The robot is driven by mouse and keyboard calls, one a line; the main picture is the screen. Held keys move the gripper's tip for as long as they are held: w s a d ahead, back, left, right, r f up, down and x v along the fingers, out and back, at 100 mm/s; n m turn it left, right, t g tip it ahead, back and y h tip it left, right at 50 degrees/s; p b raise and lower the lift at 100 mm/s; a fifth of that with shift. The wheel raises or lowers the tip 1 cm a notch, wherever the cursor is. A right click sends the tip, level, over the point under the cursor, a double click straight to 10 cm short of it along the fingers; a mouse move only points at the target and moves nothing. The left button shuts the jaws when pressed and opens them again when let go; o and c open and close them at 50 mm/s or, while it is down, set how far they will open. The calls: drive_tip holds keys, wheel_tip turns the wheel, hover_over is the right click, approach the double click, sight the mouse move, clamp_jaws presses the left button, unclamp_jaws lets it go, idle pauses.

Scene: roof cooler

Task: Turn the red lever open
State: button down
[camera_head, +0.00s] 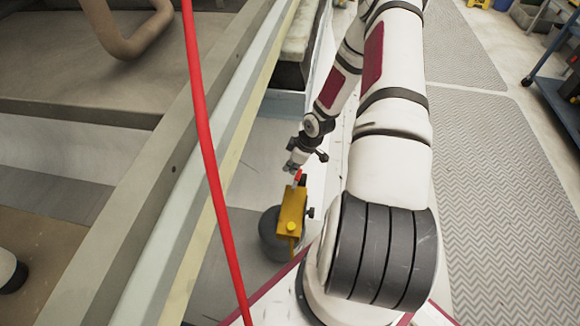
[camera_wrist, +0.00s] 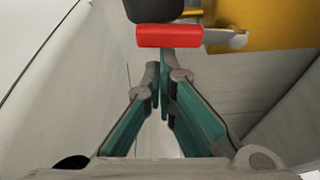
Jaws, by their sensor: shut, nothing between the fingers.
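The red lever (camera_head: 297,175) sits at the top end of a yellow box (camera_head: 292,212). In the wrist view the lever is a short red bar (camera_wrist: 168,36) lying across the picture, just beyond my fingertips. A light metal piece shows at its right end, in front of the yellow surface (camera_wrist: 265,22). My gripper (camera_head: 290,168) is beside the lever in the head view. In the wrist view my gripper (camera_wrist: 160,78) has its green-sided fingers closed together, with nothing between them. I cannot tell whether the fingertips touch the lever.
A dark round object (camera_wrist: 155,9) is behind the lever in the wrist view. A dark grey cylinder (camera_head: 270,238) stands below the yellow box. A red cable (camera_head: 207,150) hangs across the head view. A long frame edge (camera_head: 185,160) runs to the left.

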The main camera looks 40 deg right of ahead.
drive_tip(key=shift+s+d+m, duration=0.3)
drive_tip(key=shift+d+m, duration=0.05)
drive_tip(key=shift+m, duration=0.35)
drive_tip(key=m, duration=0.1)
drive_tip(key=s+d+m+h, duration=0.1)
drive_tip(key=shift+s+m+t, duration=0.1)
drive_tip(key=shift+m+t, duration=0.2)
drive_tip(key=s+m, duration=0.1)
drive_tip(key=m, duration=0.1)
drive_tip(key=s+d+m+h, duration=0.1)
drive_tip(key=m, duration=0.1)
drive_tip(key=shift+s+m+h, duration=0.2)
drive_tip(key=shift+m+h, duration=0.1)
drive_tip(key=shift+s+a+m+g+h+b, duration=0.1)
drive_tip(key=shift+s+m+g+h+b, duration=0.2)
drive_tip(key=shift+s+m, duration=0.7)
drive_tip(key=shift+s+a+m+g+h+b, duration=0.15)
drive_tip(key=shift+s+m+h, duration=0.25)
drive_tip(key=shift+m, duration=1.05)
drive_tip(key=shift+s+d+m+g+h+b, duration=0.15)
drive_tip(key=shift+s+m+g+h, duration=0.15)
drive_tip(key=shift+s+m, duration=0.7)
drive_tip(key=shift+w+a+m, duration=0.1)
drive_tip(key=shift+w+m, duration=0.15)
drive_tip(key=shift+w, duration=0.05)
drive_tip(key=shift+a, duration=0.1)
